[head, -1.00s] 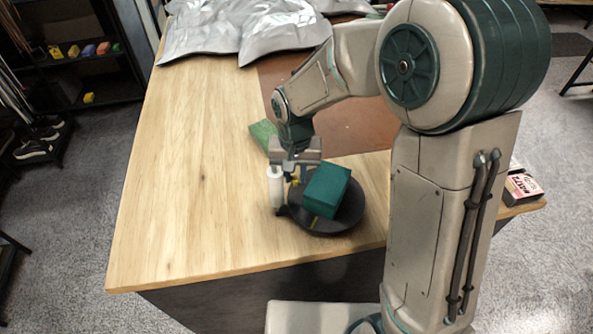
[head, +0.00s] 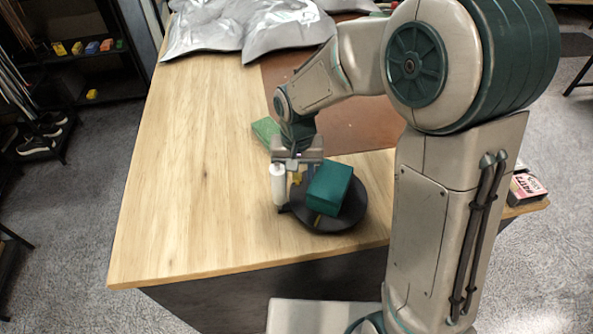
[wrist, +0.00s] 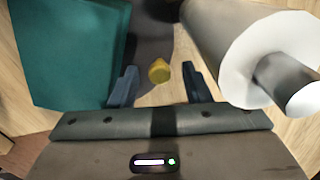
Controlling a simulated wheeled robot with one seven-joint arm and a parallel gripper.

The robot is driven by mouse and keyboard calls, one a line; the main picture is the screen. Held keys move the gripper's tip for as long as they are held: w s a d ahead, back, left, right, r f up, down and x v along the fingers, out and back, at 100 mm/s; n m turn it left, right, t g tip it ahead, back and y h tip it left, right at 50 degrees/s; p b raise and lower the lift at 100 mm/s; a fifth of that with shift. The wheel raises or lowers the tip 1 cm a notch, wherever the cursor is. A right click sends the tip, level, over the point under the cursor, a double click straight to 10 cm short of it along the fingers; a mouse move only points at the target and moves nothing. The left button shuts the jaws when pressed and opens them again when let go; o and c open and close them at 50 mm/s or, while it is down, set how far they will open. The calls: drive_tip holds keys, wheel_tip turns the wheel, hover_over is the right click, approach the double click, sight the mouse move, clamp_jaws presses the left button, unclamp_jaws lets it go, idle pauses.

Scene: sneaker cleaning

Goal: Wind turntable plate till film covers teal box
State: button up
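The teal box (head: 331,187) sits on the round black turntable plate (head: 356,218) near the table's front edge. It also shows at the upper left in the wrist view (wrist: 70,50). The upright white film roll (head: 279,186) stands left of the plate; in the wrist view it is at the upper right (wrist: 215,40). I see no film on the box's visible faces. A yellow knob (wrist: 159,71) shows between the fingertips of my gripper (wrist: 162,86). The fingers are apart, with gaps on both sides of the knob. My gripper (head: 297,172) points down between roll and box.
Crumpled silver sheeting (head: 250,30) covers the table's back. A small printed box (head: 526,188) sits at the right corner. The table's left side is bare.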

wheel_tip(320, 180, up, 14)
drive_tip(key=shift+b, duration=0.45)
drive_tip(key=shift+f, duration=0.1)
drive_tip(key=shift+c, duration=0.2)
